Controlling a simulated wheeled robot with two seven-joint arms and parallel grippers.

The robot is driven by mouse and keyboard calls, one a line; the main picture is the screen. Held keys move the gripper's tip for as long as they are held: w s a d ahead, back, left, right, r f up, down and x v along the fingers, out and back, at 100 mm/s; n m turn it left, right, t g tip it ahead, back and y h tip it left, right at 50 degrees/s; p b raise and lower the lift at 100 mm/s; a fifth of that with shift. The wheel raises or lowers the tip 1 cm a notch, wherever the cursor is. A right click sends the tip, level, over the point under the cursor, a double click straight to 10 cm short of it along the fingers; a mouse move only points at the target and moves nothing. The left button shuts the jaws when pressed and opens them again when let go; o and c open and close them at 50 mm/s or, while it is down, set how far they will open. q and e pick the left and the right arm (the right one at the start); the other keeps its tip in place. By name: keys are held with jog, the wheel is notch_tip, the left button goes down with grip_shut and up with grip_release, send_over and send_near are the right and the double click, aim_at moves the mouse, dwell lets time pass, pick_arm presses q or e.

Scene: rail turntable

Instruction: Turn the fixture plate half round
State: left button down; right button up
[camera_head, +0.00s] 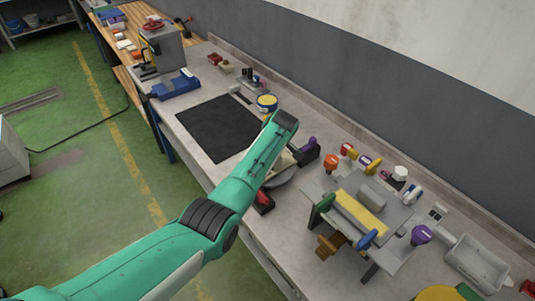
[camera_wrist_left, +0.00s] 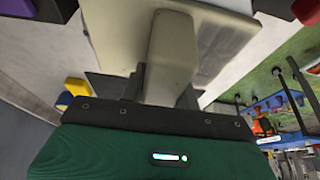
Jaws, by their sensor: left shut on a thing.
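A pale fixture plate (camera_head: 283,161) shows only in part behind my left arm in the head view, above a round grey turntable base (camera_head: 284,180). In the left wrist view the cream plate (camera_wrist_left: 225,42) fills the upper middle, with a pale upright block (camera_wrist_left: 172,48) on it. My left gripper (camera_wrist_left: 165,92) is shut on this block, its dark fingers on either side. The fingers are hidden behind the arm in the head view. My right gripper is in neither view.
A dark block with a purple top (camera_head: 310,146) and a red piece (camera_head: 264,201) stand close beside the turntable. A black mat (camera_head: 215,127) lies clear to the left. A grey fixture with a yellow strip (camera_head: 358,213) and coloured knobs crowds the right. A wall runs behind the bench.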

pick_arm(q)
jog(key=c, duration=1.2)
grip_release()
jog(key=shift+o, duration=0.8)
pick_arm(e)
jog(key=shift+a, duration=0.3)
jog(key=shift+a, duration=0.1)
pick_arm(q)
jog(key=b+v, duration=0.1)
jog(key=v, duration=0.5)
jog(key=shift+d+r+b, duration=0.1)
jog(key=shift+d+b, duration=0.05)
jog(key=shift+b, duration=0.2)
jog(key=shift+s+d+r, duration=0.15)
jog(key=shift+s+r, duration=0.05)
jog(key=shift+r, duration=0.35)
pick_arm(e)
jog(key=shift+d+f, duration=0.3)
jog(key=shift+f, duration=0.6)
